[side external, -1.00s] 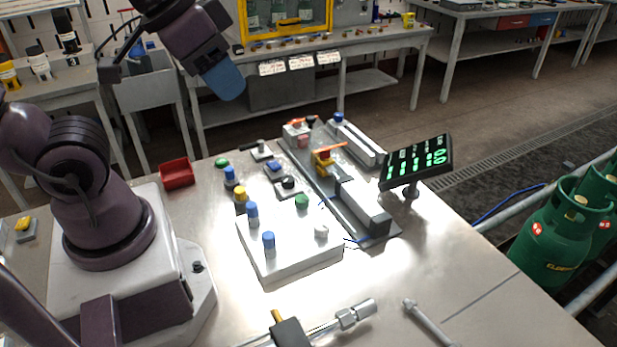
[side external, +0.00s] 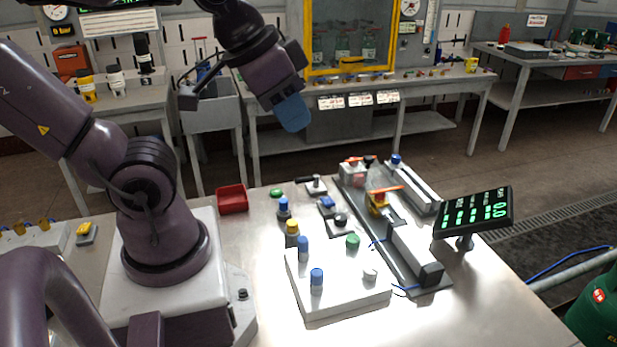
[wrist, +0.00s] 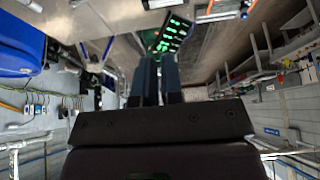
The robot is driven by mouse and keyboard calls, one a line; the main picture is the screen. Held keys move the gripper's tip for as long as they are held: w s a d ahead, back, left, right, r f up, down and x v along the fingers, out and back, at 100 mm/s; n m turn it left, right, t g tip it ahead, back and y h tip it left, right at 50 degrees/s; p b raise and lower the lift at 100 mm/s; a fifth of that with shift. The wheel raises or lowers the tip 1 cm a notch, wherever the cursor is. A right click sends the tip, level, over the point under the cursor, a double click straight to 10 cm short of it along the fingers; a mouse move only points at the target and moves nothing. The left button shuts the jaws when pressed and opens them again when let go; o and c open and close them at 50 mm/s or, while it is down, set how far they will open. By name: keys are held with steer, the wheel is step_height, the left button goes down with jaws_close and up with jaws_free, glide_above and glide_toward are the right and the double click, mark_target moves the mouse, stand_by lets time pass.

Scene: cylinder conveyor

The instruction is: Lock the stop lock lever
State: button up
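My gripper (side external: 293,112), with blue fingers, is high above the table behind the small controls, well apart from them. In the wrist view its two fingers (wrist: 159,75) stand close together with nothing seen between them; whether they are fully shut is unclear. A conveyor unit (side external: 352,200) lies at the right of the table. On it is a yellow block with an orange-red lever (side external: 388,189), and a red-and-white part (side external: 352,172) is at its far end. A small plate with a black-handled lever (side external: 312,183) stands left of it. I cannot tell which lever is the stop lock lever.
A white box (side external: 340,290) with blue, green and white knobs sits in front. Several knobs and buttons (side external: 292,232) stand beside it. A display (side external: 472,213) with green figures is at the right, a red bin (side external: 232,198) at the left. The air around my gripper is clear.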

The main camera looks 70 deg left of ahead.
steer(key=w+a+f+g, duration=0.1)
steer(key=a+f+g, duration=0.1)
steer(key=a+f, duration=0.1)
steer(key=w+a+f+n+g, duration=0.1)
steer(key=shift+w+a+f+y, duration=0.15)
steer(key=shift+w+f+y, duration=0.15)
steer(key=shift+f+y, duration=0.1)
jaws_close()
steer(key=w+a+f+m+g+y, duration=0.1)
steer(key=w+a+f+m, duration=0.3)
steer(key=a+f+m, duration=0.4)
steer(key=w+a+f+m+g+y, duration=0.1)
steer(key=w+a+f+m, duration=0.3)
steer(key=a+f+m, duration=0.3)
steer(key=shift+a+f+m+g+y, duration=0.35)
steer(key=shift+a+m, duration=1.15)
steer(key=shift+m, duration=0.6)
steer(key=x, duration=1)
steer(key=shift+a+f, duration=0.15)
steer(key=shift+a, duration=0.45)
steer(key=shift+a+f, duration=0.15)
steer(key=shift+a, duration=0.5)
steer(key=shift+a+f, duration=0.1)
steer(key=shift+a, duration=0.6)
